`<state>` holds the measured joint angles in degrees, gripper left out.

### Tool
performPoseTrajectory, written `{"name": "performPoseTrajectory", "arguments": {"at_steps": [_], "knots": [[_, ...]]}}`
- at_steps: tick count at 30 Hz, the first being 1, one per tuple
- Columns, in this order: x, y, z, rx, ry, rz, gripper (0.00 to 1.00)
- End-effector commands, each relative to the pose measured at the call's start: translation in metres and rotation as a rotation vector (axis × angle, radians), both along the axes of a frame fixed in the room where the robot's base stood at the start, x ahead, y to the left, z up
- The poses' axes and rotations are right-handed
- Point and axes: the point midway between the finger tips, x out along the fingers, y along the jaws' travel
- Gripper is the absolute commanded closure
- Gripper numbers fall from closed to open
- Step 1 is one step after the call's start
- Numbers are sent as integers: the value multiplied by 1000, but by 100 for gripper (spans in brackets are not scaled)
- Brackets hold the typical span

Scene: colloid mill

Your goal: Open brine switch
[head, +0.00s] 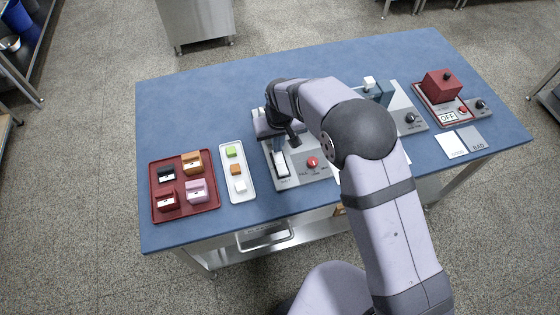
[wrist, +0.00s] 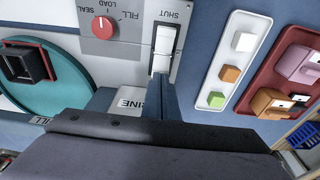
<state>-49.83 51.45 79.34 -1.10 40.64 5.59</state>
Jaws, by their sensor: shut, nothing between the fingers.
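The brine switch is a white rocker (wrist: 165,42) on a grey panel, with SHUT printed beside its far end in the wrist view. A label partly covered by my gripper reads "INE" (wrist: 131,101). My gripper (wrist: 160,88) is shut and empty, its fingertips at the rocker's near end; I cannot tell whether they touch it. In the head view the rocker (head: 281,163) shows just in front of my gripper (head: 279,146), which points down over the panel. The rocker's end by the fingers is partly hidden.
A red knob (wrist: 103,27) marked SEAL, LOAD, FILL sits beside the switch. A white tray (head: 250,195) and a red tray (head: 156,212) with blocks lie to the left. A red box (head: 440,85) and an OFF panel stand at the right. My arm hides the middle.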

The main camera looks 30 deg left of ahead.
Motion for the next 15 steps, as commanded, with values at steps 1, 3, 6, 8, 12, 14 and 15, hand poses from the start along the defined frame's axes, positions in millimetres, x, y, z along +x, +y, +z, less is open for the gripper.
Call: {"name": "performPoseTrajectory", "arguments": {"at_steps": [1,3,6,8,12,14,15], "knots": [[0,0,-1,0,0,0,100],[0,0,-2,0,0,0,100],[0,0,-3,0,0,0,100],[0,0,-4,0,0,0,100],[0,0,-6,0,0,0,100],[0,0,-7,0,0,0,100],[0,0,-7,0,0,0,100]]}}
